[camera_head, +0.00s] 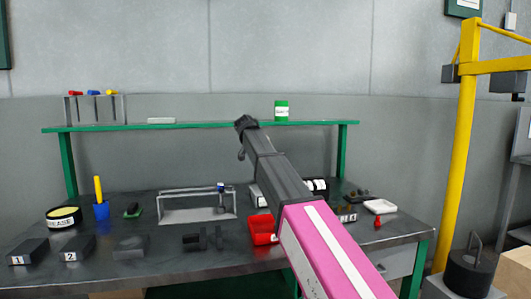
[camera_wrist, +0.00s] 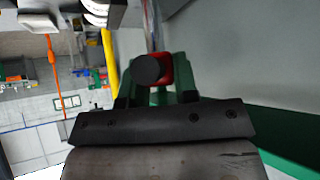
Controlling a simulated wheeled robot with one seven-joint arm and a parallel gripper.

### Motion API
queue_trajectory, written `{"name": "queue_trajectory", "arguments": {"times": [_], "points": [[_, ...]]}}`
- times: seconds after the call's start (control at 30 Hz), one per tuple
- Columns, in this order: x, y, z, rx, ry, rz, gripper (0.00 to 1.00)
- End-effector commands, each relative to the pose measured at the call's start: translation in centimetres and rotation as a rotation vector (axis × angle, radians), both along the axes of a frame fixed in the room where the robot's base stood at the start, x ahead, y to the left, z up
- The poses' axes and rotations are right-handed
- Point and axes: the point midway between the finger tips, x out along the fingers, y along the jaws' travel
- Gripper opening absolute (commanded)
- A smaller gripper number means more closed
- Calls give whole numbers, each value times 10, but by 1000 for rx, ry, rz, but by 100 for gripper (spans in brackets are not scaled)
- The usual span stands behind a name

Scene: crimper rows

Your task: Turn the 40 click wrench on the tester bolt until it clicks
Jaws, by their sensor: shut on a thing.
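In the wrist view my gripper (camera_wrist: 152,84) is shut on a dark, round-ended tool (camera_wrist: 149,70) with red behind its end. It is seen nearly end-on; I cannot read a 40 on it or confirm it is the click wrench. In the head view my pink and dark grey arm reaches up and left across the bench, and its black far end (camera_head: 246,124) is in front of the shelf; the jaws cannot be made out there. I cannot identify the tester or its bolt for sure; a dark device (camera_head: 196,240) sits at the bench's front middle.
The dark bench (camera_head: 150,266) carries numbered blocks (camera_head: 28,252), a grease tin (camera_head: 64,217), a blue cup (camera_head: 101,210), a metal rack (camera_head: 195,212) and a red bin (camera_head: 263,230). A green shelf (camera_head: 190,125) spans above. A yellow post (camera_head: 459,150) stands right.

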Motion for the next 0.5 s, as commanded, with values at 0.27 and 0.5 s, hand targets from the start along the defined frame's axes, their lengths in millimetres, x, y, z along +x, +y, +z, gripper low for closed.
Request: {"name": "queue_trajectory", "arguments": {"times": [0.27,0.5], "points": [[-3,-2,-3,1,-3,317,0],[-1,-2,-5,1,-3,590,0]]}}
